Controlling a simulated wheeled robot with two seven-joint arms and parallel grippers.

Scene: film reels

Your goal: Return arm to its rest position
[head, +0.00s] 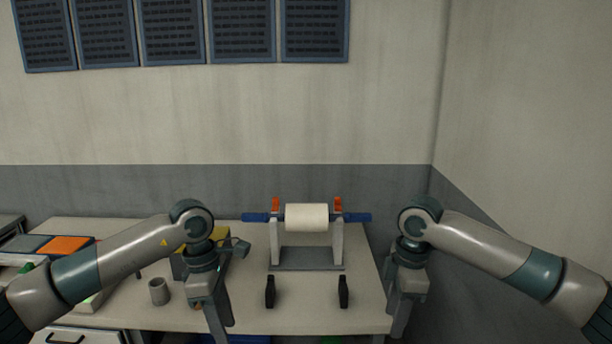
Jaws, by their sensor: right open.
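My right arm comes in from the right, bent at the elbow, and its gripper (401,318) points down at the table's right edge. The right gripper is open, with nothing seen between its fingers. My left arm comes in from the left, and its gripper (214,325) points down over the front of the table. Its fingertips are too unclear to tell open from shut. A cream film roll (306,217) on a blue rod (357,217) lies level across a grey stand (306,259) with orange tips. Both grippers are apart from the roll and stand.
The pale table (306,318) carries two upright black pieces (270,291) in front of the stand. A grey cup (159,291) stands left of my left gripper. A yellow device (219,236) is partly hidden behind my left arm. An orange panel (66,246) lies far left. A wall (530,130) rises at right.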

